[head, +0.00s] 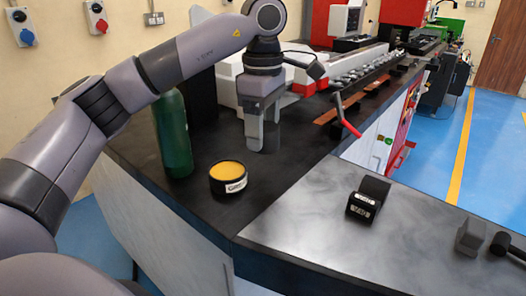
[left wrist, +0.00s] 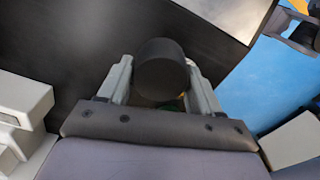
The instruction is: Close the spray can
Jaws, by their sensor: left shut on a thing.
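A tall green can (head: 172,135) stands upright on the black bench at the left; my arm hides its top. My left gripper (head: 268,138) points down over the bench, to the right of the green can and apart from it. It is shut on a dark round cap (head: 272,136). In the left wrist view the dark cap (left wrist: 162,68) sits between the two fingers of the left gripper (left wrist: 160,85), with a little green showing just below it.
An open black tin with orange-yellow contents (head: 228,177) stands near the bench's front edge. A red-handled lever (head: 346,118) and copper bars lie further back by the machine. A black block (head: 368,198) and a grey block (head: 470,236) rest on the right bench, which is mostly clear.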

